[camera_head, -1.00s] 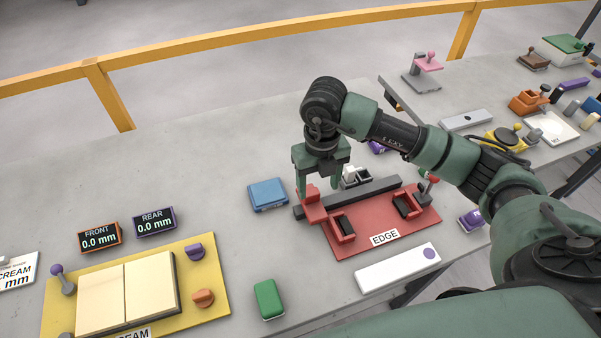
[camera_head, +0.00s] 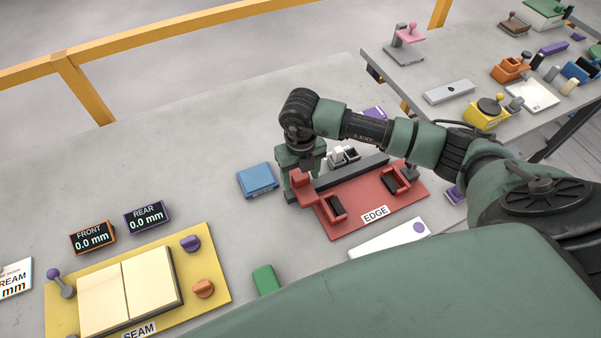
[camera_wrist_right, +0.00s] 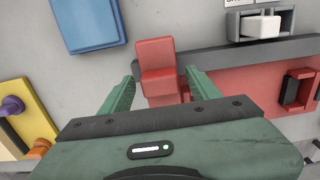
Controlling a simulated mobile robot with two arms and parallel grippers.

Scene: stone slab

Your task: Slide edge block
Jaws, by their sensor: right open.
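The red edge block (camera_head: 303,187) stands at the left end of a dark rail on the red EDGE fixture (camera_head: 345,222). My right gripper (camera_head: 303,178) is low at this end, open, with its fingers on either side of the block. In the right wrist view the red block (camera_wrist_right: 156,58) shows between and just beyond the open fingertips (camera_wrist_right: 161,77). I cannot tell whether a finger touches it. The dark rail (camera_wrist_right: 230,58) runs right from the block. My left gripper is not in view.
A blue box (camera_head: 257,180) lies left of the fixture. A yellow SEAM fixture (camera_head: 215,275) with two displays behind it stands at left. A green block (camera_head: 266,280) and a white plate (camera_head: 390,240) lie in front, partly hidden by my body. A grey-white part (camera_head: 345,155) stands behind the rail.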

